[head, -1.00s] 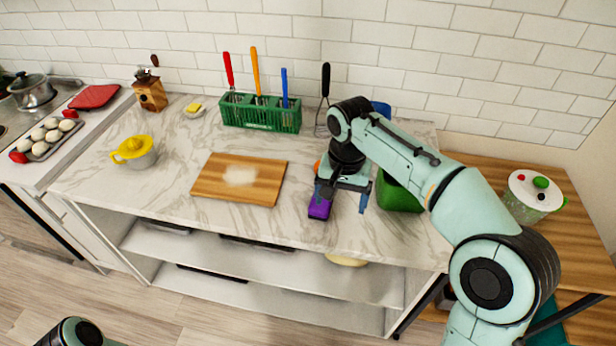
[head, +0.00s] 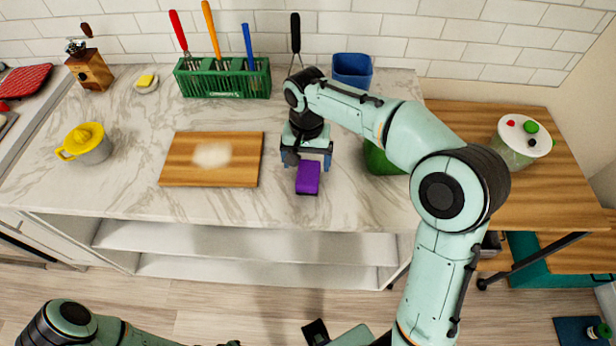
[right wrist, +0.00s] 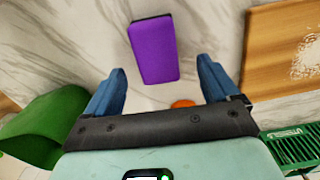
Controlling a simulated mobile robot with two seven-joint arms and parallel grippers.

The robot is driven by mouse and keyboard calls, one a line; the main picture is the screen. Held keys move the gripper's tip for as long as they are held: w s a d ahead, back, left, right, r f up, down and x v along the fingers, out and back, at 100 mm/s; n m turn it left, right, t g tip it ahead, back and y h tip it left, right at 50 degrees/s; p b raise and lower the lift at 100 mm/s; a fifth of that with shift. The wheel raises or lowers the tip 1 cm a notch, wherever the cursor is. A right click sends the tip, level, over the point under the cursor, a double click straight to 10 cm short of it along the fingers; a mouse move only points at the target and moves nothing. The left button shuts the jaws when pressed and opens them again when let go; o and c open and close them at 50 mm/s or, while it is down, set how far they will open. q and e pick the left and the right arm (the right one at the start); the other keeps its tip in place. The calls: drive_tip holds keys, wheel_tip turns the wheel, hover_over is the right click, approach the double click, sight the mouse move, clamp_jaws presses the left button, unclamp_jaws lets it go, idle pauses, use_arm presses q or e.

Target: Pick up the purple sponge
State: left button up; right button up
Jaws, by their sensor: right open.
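The purple sponge (head: 307,178) lies on the marble counter near its front edge, right of the cutting board. In the right wrist view the sponge (right wrist: 153,50) is ahead of the fingers, its near end around the level of the fingertips. My right gripper (head: 307,163) is open and empty, its fingers pointing at the sponge from the wall side. In the right wrist view the right gripper (right wrist: 160,66) has one blue finger toward each side of the sponge. My left arm shows at the bottom left, but its gripper is out of view.
A wooden board (head: 183,160) lies to the left. A green object (head: 380,160) stands right of the gripper, partly behind my arm. A small orange thing (right wrist: 183,103) shows between the fingers. A green utensil rack (head: 222,80) and a blue container (head: 352,70) stand near the wall.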

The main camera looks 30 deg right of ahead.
sight(308, 173)
drive_tip(key=f, duration=0.4)
drive_tip(key=shift+s+f, duration=0.25)
drive_tip(key=shift+s, duration=0.1)
drive_tip(key=shift+f, duration=0.35)
use_arm(q)
drive_tip(key=shift+s+f, duration=0.15)
drive_tip(key=shift+f, duration=0.15)
use_arm(e)
drive_tip(key=shift+w, duration=0.1)
drive_tip(key=c, duration=1)
drive_tip(key=shift+c, duration=0.2)
drive_tip(key=shift+r, duration=0.15)
use_arm(q)
drive_tip(key=w+r+p, duration=0.2)
drive_tip(key=r, duration=0.1)
drive_tip(key=w+r+p, duration=0.1)
drive_tip(key=shift+r, duration=0.35)
use_arm(e)
wheel_tip(308, 173, up, 20)
